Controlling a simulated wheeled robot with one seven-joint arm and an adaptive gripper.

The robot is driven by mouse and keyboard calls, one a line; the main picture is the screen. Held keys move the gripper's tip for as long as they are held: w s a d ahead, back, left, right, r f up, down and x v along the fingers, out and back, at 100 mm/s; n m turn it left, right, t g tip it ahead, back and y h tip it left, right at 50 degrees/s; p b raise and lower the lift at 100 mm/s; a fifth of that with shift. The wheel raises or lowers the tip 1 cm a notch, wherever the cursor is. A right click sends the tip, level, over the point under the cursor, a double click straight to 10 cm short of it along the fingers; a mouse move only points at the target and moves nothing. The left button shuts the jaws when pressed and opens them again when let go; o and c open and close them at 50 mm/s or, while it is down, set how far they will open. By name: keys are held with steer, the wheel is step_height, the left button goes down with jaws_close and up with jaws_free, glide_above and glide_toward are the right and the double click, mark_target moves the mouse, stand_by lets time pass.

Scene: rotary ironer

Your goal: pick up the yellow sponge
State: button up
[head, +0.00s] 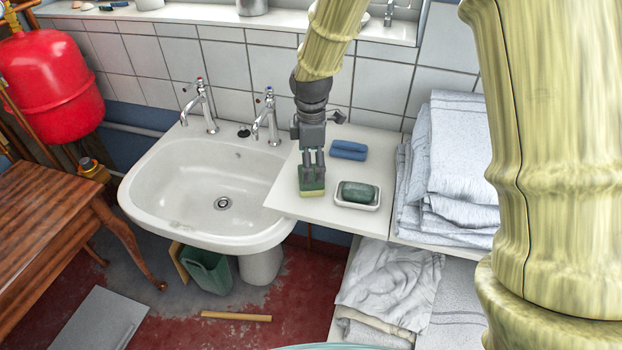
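The yellow sponge (312,194) lies on the white counter to the right of the sink, with a dark green upper layer and a yellow lower edge showing. My gripper (312,176) points down right at the sponge, and its dark fingers overlap the sponge's upper part in the head view. The fingers hide part of the sponge. I cannot tell whether they are closed on it or only beside or above it. The sponge appears to rest on the counter.
A soap dish (357,204) with a dark green soap bar (358,192) stands close on the right. A blue rolled cloth (348,150) lies behind it. The white sink (165,185) with two taps is left, and folded towels (459,150) are stacked right. Bare counter (285,203) shows left of the sponge.

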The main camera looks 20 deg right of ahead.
steer(key=shift+w+f+p, duration=0.15)
steer(key=shift+f+p, duration=0.6)
steer(key=shift+f, duration=1.9)
steer(key=shift+c, duration=0.2)
steer(key=c, duration=0.5)
steer(key=shift+c, duration=0.2)
steer(key=shift+r, duration=0.2)
steer(key=shift+r, duration=0.25)
step_height(320, 180, up, 3)
steer(key=shift+a+f+b, duration=0.15)
steer(key=shift+b, duration=0.6)
steer(key=s+a+r+b, duration=0.1)
steer(key=s+a+b, duration=0.2)
steer(key=s+a, duration=0.7)
steer(key=shift+s+a+r, duration=0.25)
steer(key=shift+a, duration=0.65)
steer(key=shift+o, duration=0.3)
